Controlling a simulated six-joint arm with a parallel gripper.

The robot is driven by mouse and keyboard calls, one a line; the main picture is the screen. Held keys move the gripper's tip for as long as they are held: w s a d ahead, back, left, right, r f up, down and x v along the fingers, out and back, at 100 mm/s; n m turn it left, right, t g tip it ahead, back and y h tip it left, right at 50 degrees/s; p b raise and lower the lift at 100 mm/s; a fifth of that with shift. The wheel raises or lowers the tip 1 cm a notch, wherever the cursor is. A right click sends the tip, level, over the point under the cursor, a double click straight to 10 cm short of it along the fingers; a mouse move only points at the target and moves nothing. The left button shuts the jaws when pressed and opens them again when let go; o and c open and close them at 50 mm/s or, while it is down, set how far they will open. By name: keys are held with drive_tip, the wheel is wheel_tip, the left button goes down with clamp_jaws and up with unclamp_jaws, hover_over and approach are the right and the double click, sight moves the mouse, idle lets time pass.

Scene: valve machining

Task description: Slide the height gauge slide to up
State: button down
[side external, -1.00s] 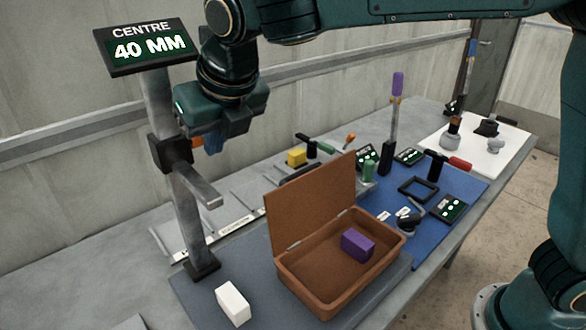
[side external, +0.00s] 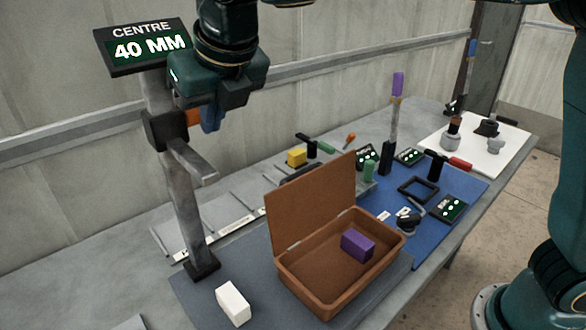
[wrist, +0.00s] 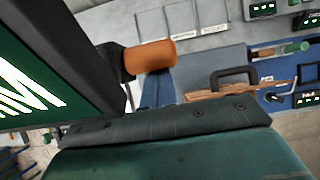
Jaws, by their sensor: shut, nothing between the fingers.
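The height gauge stands on the bench at the left, with a grey upright column (side external: 184,222). Its black slide (side external: 165,131) is on the upper column, below the sign (side external: 145,46) reading "CENTRE 40 MM". A grey measuring arm (side external: 190,163) sticks out from the slide. An orange knob (side external: 193,117) on the slide also shows in the wrist view (wrist: 150,57). My gripper (side external: 212,120) is shut and empty, its blue fingers right beside the knob. In the wrist view the fingers (wrist: 156,90) are partly hidden by the knob; I cannot tell whether they touch it.
An open brown box (side external: 310,205) holding a purple block (side external: 357,244) stands right of the gauge. A white block (side external: 233,304) lies in front of the column. Several tools and small displays lie on a blue mat (side external: 455,192). The wall is close behind.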

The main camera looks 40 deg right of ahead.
drive_tip(key=s, duration=1.2)
drive_tip(key=shift+s+r, duration=0.2)
drive_tip(key=shift+s, duration=0.05)
drive_tip(key=w+r+t, duration=0.3)
drive_tip(key=w+r, duration=0.1)
drive_tip(key=r, duration=0.1)
drive_tip(key=shift+w+t, duration=0.4)
drive_tip(key=x, duration=1)
drive_tip(key=shift+r, duration=0.1)
